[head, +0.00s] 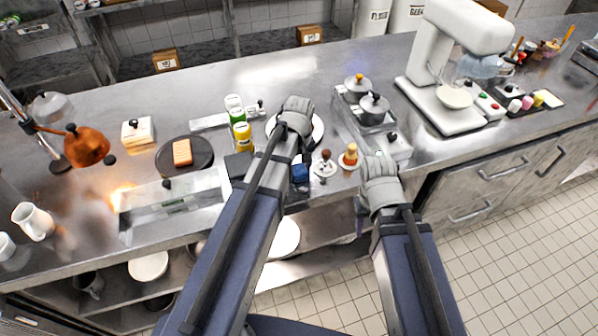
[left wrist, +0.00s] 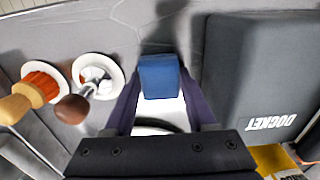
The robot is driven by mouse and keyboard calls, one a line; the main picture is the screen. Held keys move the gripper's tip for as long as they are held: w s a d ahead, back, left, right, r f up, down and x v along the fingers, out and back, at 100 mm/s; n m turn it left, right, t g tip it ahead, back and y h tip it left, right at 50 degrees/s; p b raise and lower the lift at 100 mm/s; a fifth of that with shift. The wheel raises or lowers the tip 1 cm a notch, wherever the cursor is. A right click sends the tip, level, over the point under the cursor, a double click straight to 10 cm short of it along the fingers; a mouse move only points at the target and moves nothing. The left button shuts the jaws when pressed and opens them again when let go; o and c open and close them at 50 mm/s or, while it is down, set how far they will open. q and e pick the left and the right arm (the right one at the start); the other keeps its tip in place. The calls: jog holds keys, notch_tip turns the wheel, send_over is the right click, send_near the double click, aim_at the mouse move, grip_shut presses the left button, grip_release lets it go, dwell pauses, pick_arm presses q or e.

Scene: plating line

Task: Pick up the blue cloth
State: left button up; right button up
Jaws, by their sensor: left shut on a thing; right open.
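The blue cloth (head: 300,173) is a small dark-blue block-like bundle near the front of the steel counter. In the left wrist view the cloth (left wrist: 158,77) sits between the two fingers of my left gripper (left wrist: 160,92), which is shut on it. In the head view my left gripper (head: 300,160) is mostly hidden by its own arm. I cannot tell whether the cloth is clear of the counter. My right gripper (head: 362,208) is open and empty at the counter's front edge, right of the cloth; its fingers are hardly visible.
A dark docket block (left wrist: 250,75) stands beside the cloth. On its other side are a brown-knobbed tool on a white saucer (left wrist: 113,72) and an orange brush (left wrist: 40,85). A white plate (head: 318,128) lies behind. Yellow bottle (head: 242,136) and lidded pots (head: 373,108) stand near.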

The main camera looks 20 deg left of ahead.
aim_at(299, 169)
pick_arm(q)
notch_tip(299, 169, up, 10)
jog(key=p, duration=1)
